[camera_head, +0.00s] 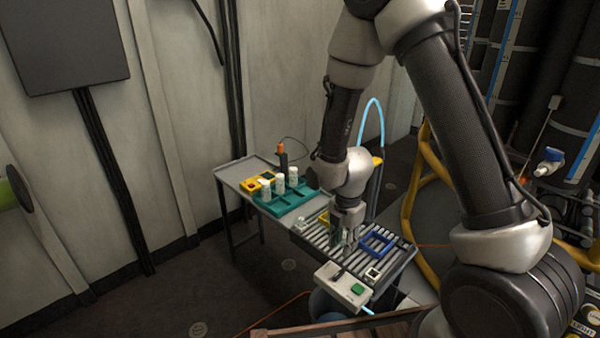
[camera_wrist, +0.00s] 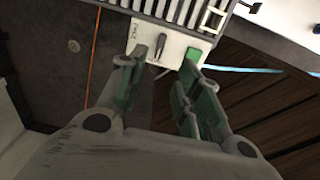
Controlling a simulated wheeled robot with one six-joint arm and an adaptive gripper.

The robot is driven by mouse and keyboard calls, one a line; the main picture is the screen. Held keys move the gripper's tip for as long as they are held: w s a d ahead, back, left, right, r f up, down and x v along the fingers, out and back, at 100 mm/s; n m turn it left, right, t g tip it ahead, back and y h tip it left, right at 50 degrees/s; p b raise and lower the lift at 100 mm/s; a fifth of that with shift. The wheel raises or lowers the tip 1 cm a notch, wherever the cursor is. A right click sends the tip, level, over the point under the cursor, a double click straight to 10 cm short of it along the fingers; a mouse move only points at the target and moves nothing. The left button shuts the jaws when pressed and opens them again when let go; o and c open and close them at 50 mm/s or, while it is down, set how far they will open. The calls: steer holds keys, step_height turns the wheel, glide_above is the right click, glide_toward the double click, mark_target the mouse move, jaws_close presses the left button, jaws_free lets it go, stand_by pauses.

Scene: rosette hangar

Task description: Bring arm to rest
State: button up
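My gripper (camera_head: 347,240) hangs at the end of my arm, pointing down over the front part of the slatted roller table (camera_head: 320,237). In the wrist view the two fingers of my gripper (camera_wrist: 166,75) stand apart with nothing between them. Beyond the fingertips is a white control box (camera_wrist: 150,43) with a dark lever and a green button (camera_wrist: 194,55). The same white box (camera_head: 334,288) shows below my gripper in the head view. I cannot tell the exact height of the fingertips above it.
A blue square frame (camera_head: 377,243) lies on the slats right of my gripper. A teal tray (camera_head: 272,204) holds several white cylinders at the table's far left. A yellow rail (camera_head: 410,195) stands to the right. A grey wall is behind; open floor (camera_head: 230,290) lies at the left.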

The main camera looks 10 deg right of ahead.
steer(key=s+d+m+g, duration=0.2)
steer(key=s+m, duration=0.3)
steer(key=m, duration=0.2)
steer(key=s+d+r+m+t, duration=0.2)
steer(key=s+d+r+m, duration=0.2)
steer(key=r, duration=0.7)
steer(key=s+d+r+m+t, duration=0.2)
steer(key=s+d+r+m, duration=0.2)
steer(key=r+m, duration=0.4)
steer(key=s+d+r+m+t, duration=0.2)
steer(key=s+d+r+m, duration=0.2)
steer(key=r, duration=1)
steer(key=shift+s+d+m, duration=0.3)
steer(key=shift+d+m, duration=0.3)
steer(key=shift+m, duration=0.5)
